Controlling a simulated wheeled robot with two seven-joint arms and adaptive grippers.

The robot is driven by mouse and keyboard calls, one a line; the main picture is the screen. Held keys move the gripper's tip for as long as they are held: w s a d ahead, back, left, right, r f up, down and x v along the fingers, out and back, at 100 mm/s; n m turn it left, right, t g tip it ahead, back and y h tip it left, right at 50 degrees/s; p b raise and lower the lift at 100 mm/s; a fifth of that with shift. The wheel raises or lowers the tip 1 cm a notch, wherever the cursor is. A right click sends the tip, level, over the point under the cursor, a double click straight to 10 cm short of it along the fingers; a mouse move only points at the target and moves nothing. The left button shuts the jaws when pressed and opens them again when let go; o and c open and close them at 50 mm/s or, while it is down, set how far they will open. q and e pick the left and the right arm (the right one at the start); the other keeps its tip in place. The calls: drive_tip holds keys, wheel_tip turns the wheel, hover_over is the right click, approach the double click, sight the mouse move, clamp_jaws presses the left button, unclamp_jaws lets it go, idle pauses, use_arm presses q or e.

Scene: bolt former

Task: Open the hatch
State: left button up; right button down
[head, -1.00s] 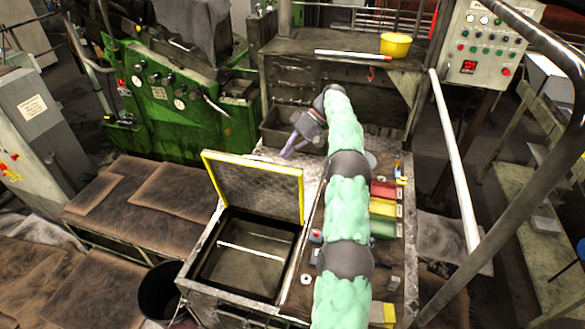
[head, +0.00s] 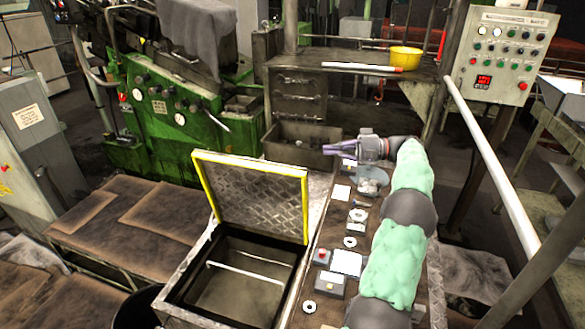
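The hatch (head: 250,197) is a metal tread-plate lid with yellow edges. It stands raised, nearly upright, at the back of a rectangular opening (head: 235,285) in the bench. The inside of the opening is visible, with a light bar across it. My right gripper (head: 328,149) is to the right of and beyond the hatch, above the bench, with its fingers pointing left. It is apart from the hatch and nothing shows in it. Its fingers look close together, but the gap between them cannot be made out. My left gripper is not in view.
Small parts and a red-button box (head: 322,256) lie on the bench right of the opening. A grey bin (head: 300,150) stands behind the hatch. A white pole (head: 490,165) and a control panel (head: 500,60) are at the right. A green machine (head: 165,105) stands at the back left.

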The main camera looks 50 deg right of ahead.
drive_tip(key=w+a+f+b, duration=0.1)
drive_tip(key=w+a, duration=0.5)
drive_tip(key=a, duration=0.3)
drive_tip(key=shift+w+a, duration=0.25)
drive_tip(key=shift+b, duration=0.3)
drive_tip(key=s+a+f+n+b, duration=0.2)
drive_tip(key=s+a+b, duration=0.1)
drive_tip(key=a+b, duration=0.6)
drive_tip(key=shift+s+f+n+h+b, duration=0.15)
drive_tip(key=shift+s+n+h+b, duration=0.2)
drive_tip(key=shift+b, duration=0.35)
